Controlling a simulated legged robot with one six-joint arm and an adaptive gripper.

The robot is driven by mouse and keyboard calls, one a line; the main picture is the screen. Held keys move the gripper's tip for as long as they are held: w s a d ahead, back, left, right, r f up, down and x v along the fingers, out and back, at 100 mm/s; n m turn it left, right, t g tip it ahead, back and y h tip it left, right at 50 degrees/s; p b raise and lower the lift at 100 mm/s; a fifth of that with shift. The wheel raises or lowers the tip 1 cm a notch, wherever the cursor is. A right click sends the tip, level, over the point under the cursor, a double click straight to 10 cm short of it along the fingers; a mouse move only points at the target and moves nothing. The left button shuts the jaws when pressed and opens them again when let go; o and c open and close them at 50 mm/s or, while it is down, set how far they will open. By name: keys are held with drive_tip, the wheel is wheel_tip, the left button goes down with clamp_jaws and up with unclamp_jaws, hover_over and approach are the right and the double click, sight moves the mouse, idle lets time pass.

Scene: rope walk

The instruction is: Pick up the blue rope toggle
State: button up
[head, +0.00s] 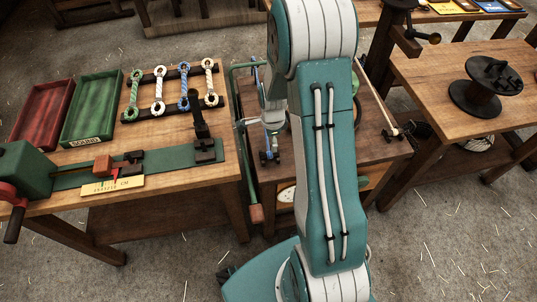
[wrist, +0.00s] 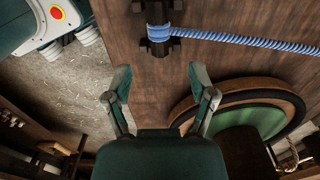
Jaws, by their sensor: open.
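In the head view, a blue rope piece with looped ends (head: 183,88) lies across dark bars on the left bench, between two whitish ones. I cannot tell whether it is the toggle. In the wrist view, a blue rope (wrist: 240,41) is wound around a dark post or cleat (wrist: 158,28) on a brown wooden surface and runs off to the right. My gripper (wrist: 160,82) is open and empty, its fingers spread below the cleat in the picture and apart from the rope. In the head view my arm hides much of the middle bench.
The left bench holds a red tray (head: 42,113), a green tray (head: 94,108) and a green bench machine (head: 28,172). The middle bench (head: 385,150) is near my arm. A dark spool (head: 482,98) stands on the right bench. A round wood-rimmed green disc (wrist: 262,115) sits right of my gripper.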

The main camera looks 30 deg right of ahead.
sight(267, 154)
drive_tip(key=shift+f, duration=0.6)
drive_tip(key=shift+w+a+f, duration=0.1)
drive_tip(key=shift+a+f, duration=0.9)
drive_tip(key=shift+f, duration=0.2)
drive_tip(key=f, duration=0.3)
drive_tip(key=shift+d, duration=0.25)
drive_tip(key=shift+d+f, duration=0.1)
drive_tip(key=shift+d, duration=0.35)
drive_tip(key=shift+a, duration=0.35)
drive_tip(key=c, duration=1)
drive_tip(key=shift+a, duration=0.15)
clamp_jaws()
